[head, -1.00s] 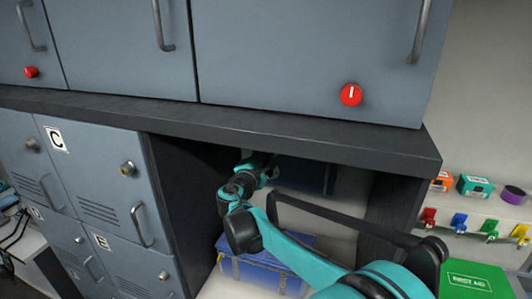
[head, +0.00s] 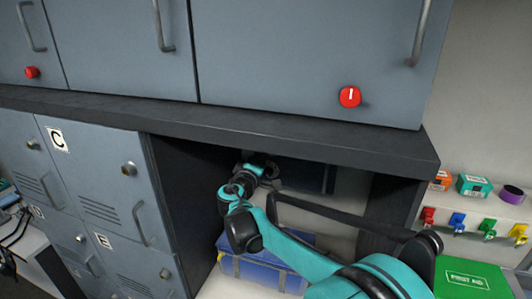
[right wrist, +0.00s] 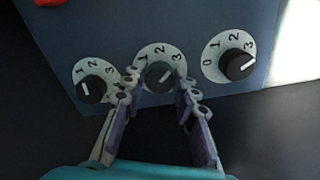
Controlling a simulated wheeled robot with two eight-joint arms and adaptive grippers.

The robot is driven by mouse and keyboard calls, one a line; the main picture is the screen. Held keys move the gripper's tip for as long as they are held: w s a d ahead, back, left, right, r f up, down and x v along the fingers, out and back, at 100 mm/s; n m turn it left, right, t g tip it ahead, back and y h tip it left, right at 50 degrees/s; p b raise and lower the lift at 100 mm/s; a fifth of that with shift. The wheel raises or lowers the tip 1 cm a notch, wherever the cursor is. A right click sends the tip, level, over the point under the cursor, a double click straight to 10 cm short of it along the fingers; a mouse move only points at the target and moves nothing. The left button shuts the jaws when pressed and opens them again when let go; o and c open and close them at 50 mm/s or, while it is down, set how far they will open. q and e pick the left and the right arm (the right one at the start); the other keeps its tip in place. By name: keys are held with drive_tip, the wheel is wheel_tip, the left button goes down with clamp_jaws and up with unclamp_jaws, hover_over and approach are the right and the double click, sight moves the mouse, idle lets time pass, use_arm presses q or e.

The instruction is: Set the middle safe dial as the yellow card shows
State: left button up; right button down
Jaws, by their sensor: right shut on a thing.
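In the right wrist view a blue-grey safe front (right wrist: 115,35) carries three black dials on white number plates. The middle dial (right wrist: 158,77) sits between the fingertips of my right gripper (right wrist: 156,90), which is shut on it. Its white mark slants up toward the right, and the fingers hide part of its plate. The left dial (right wrist: 90,90) and the right dial (right wrist: 238,65) stand apart from the middle one; the right dial's mark points near 3. In the head view my right arm reaches into the dark recess, where the safe (head: 318,178) is mostly hidden. I see no yellow card.
A dark shelf edge (head: 230,130) hangs over the recess, and its side walls flank my arm. A blue case (head: 262,275) lies below my arm. Lockers stand at the left, and a green first aid box (head: 468,278) is at the right.

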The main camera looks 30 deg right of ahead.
drive_tip(key=shift+m, duration=0.8)
drive_tip(key=c, duration=1.2)
unclamp_jaws()
drive_tip(key=shift+o, duration=0.2)
drive_tip(key=v, duration=1.2)
drive_tip(key=shift+s+f, duration=0.1)
